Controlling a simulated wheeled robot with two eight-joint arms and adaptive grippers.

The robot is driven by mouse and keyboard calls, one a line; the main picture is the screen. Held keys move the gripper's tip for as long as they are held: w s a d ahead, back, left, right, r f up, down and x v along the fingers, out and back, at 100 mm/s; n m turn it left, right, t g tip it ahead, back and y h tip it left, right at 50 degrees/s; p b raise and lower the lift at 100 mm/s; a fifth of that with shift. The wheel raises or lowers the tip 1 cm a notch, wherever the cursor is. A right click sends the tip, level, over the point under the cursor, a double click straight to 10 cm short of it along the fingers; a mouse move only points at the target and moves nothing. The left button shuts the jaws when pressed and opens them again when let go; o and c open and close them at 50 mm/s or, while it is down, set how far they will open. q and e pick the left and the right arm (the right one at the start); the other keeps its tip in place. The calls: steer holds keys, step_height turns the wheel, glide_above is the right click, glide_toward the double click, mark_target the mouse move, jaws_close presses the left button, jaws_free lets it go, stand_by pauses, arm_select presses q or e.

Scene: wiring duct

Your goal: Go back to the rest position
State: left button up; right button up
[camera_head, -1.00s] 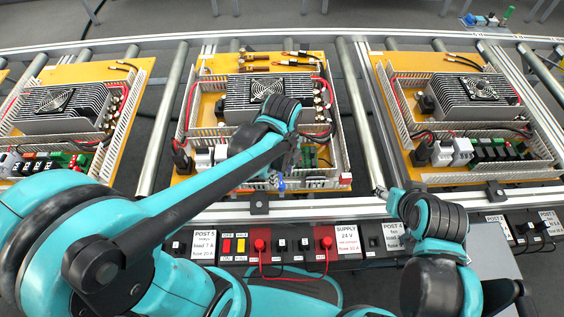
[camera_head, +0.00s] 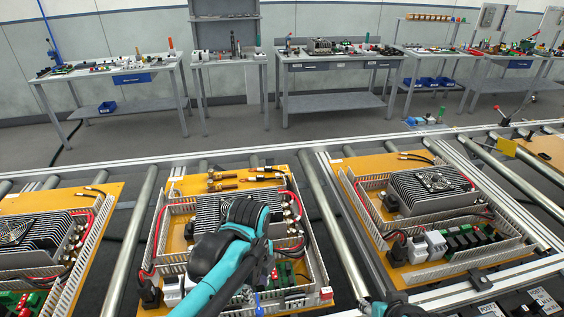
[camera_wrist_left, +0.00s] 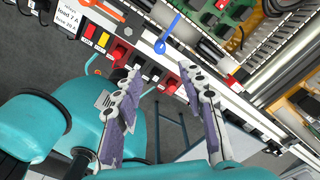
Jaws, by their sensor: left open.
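My left gripper (camera_head: 264,282) is over the front part of the middle orange board (camera_head: 172,184), mostly hidden behind my teal and black wrist. In the left wrist view my left gripper (camera_wrist_left: 157,72) has its two purple-padded fingers spread, with nothing between them.
A second board (camera_head: 398,275) with a finned fan unit lies to the right, another (camera_head: 100,190) to the left. Rollers and metal rails run between them. Benches (camera_head: 335,62) with parts stand along the back wall. The wrist view shows a red and black socket panel (camera_wrist_left: 120,48).

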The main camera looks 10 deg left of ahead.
arm_select(q)
steer(key=s+a+n+t, duration=0.1)
steer(key=a+n+t, duration=0.2)
steer(key=n, duration=0.8)
steer(key=s+a+r+n+t, duration=0.1)
steer(key=a+n+t, duration=0.3)
steer(key=n, duration=0.8)
steer(key=shift+s+a+r, duration=0.25)
steer(key=shift+s, duration=0.4)
